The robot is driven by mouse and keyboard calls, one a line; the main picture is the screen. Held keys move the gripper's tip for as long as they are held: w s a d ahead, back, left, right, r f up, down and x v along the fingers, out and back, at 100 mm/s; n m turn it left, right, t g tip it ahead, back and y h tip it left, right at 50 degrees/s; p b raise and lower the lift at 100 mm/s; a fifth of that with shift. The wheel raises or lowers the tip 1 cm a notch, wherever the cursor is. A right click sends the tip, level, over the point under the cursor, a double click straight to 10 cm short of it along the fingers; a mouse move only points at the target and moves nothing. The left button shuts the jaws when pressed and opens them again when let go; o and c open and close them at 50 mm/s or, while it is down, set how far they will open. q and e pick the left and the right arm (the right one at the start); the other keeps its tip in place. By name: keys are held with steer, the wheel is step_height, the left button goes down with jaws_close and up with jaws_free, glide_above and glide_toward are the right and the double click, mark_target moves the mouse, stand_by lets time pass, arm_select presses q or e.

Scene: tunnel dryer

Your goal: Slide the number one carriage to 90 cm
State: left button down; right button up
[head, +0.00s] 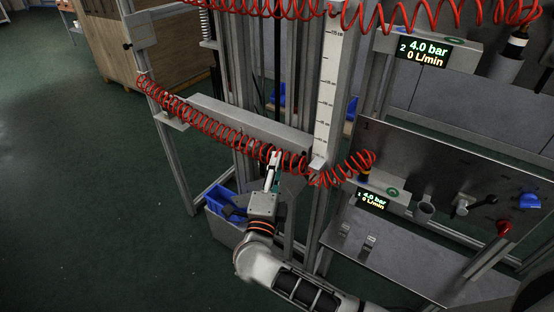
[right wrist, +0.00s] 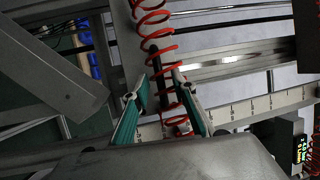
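A grey horizontal beam (head: 240,122), apparently the lower carriage, runs between the uprights, with a red coiled hose (head: 215,122) along it. No number is legible on it. A white vertical scale (head: 328,75) stands at its right end; the beam's end is near the scale's lower part, but the small figures are hard to read. My right gripper (head: 274,160) is at the beam's front, right of its middle. In the right wrist view, its teal-padded fingers (right wrist: 164,108) stand apart around the red coil and a dark bar (right wrist: 156,65), with visible gaps. My left gripper is not in view.
A display marked 1 (head: 372,199) reads 4.0 bar, 0 L/min; one marked 2 (head: 422,52) reads the same. A panel (head: 430,165) with valves and knobs is at right. A bin with blue things (head: 219,198) stands below. Open floor lies left.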

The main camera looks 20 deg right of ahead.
steer(key=shift+x, duration=1)
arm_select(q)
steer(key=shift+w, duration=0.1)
arm_select(e)
steer(key=shift+w+d, duration=0.1)
steer(key=shift+w, duration=0.15)
